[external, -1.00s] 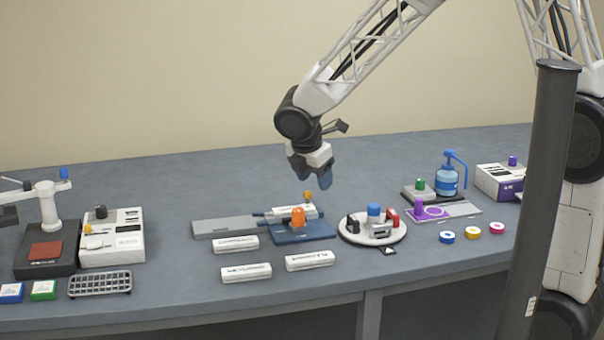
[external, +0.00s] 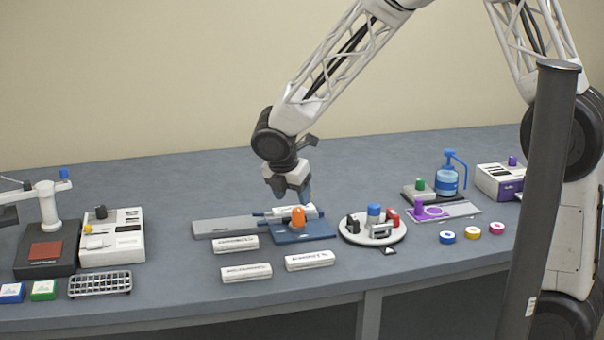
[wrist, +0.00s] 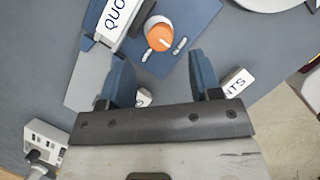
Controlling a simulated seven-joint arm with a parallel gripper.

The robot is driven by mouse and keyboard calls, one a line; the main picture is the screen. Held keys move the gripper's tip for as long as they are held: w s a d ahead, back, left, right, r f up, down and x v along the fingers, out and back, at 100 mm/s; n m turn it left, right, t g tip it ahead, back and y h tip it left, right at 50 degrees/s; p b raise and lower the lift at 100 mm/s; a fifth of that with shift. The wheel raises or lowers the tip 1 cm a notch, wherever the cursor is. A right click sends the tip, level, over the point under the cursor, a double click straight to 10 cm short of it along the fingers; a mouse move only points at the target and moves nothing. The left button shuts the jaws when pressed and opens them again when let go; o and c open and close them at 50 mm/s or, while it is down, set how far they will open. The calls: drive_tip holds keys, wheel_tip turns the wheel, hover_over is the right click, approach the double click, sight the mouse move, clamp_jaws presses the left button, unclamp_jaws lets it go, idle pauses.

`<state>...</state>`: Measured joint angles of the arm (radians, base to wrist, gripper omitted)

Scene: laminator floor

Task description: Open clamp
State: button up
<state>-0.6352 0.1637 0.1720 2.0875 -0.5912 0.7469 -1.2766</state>
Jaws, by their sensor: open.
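The clamp device is a blue base plate (external: 318,231) with a rounded orange knob (external: 298,216) on top. A white lettered block (external: 313,212) lies across its back part. In the wrist view the orange knob (wrist: 160,37) has a pale mark and sits beside the white block (wrist: 118,17). My gripper (external: 292,196) is above the back of the device, pointing down, with empty space between its fingers. In the wrist view the open gripper (wrist: 158,58) shows two blue fingers, with the knob ahead between and beyond their tips. The small yellow ball seen earlier is hidden now.
A grey plate (external: 218,229) adjoins the device on the left. Several white lettered blocks (external: 246,272) lie in front. A round white stand (external: 352,237) with blue, red and black parts is close on the right. Open table lies behind.

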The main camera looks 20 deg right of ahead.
sight(297, 210)
drive_tip(key=shift+x, duration=3.45)
drive_tip(key=shift+c, duration=0.5)
drive_tip(key=c, duration=0.8)
